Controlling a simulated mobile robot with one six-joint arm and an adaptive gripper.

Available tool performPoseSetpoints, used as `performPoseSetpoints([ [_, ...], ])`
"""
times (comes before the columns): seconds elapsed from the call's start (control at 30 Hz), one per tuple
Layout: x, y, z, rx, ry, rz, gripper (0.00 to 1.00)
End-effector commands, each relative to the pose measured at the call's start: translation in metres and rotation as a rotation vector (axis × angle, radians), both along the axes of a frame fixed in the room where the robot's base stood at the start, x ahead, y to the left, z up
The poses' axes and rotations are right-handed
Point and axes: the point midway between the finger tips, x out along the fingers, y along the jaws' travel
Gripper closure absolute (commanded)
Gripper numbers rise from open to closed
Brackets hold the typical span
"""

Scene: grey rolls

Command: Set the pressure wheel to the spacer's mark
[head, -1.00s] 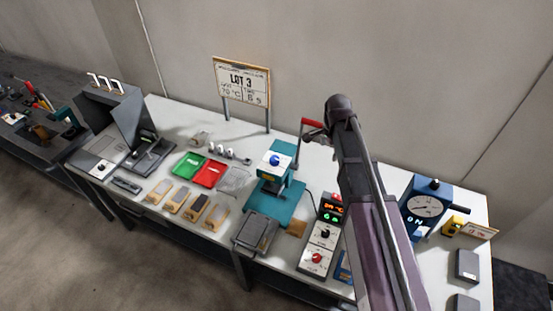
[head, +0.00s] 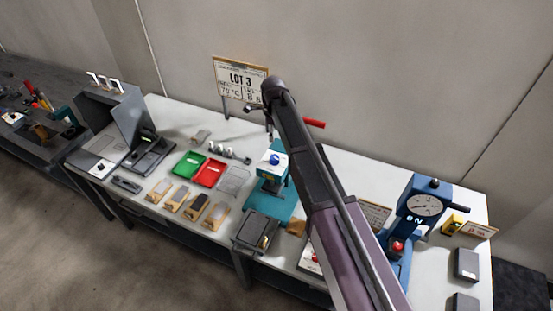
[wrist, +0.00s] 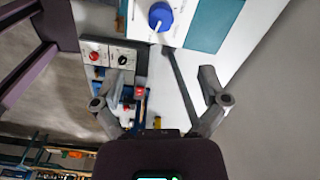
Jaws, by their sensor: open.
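A blue wheel (head: 274,159) sits on the white top of the teal press (head: 285,203) in the middle of the bench. In the wrist view the blue wheel (wrist: 160,14) shows near the top edge, with a pale pointer line on it. My gripper (head: 262,118) is above and behind the press in the head view, apart from the wheel. In the wrist view my gripper (wrist: 161,102) has its two fingers spread with nothing held between them. I cannot tell which thing is the spacer, and no mark on it is legible.
The press's red-handled lever (head: 313,124) stands close to my gripper. A control box (wrist: 108,55) with red and black knobs is mostly hidden by my arm in the head view.

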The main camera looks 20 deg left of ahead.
Motion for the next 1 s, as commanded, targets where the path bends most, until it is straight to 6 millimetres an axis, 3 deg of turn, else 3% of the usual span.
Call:
performPoseSetpoints([
  [0.43,0.0,0.0,-0.01,0.0,0.0,0.002,0.07],
  [1.0,0.0,0.0,-0.052,0.0,0.0,0.002,0.07],
])
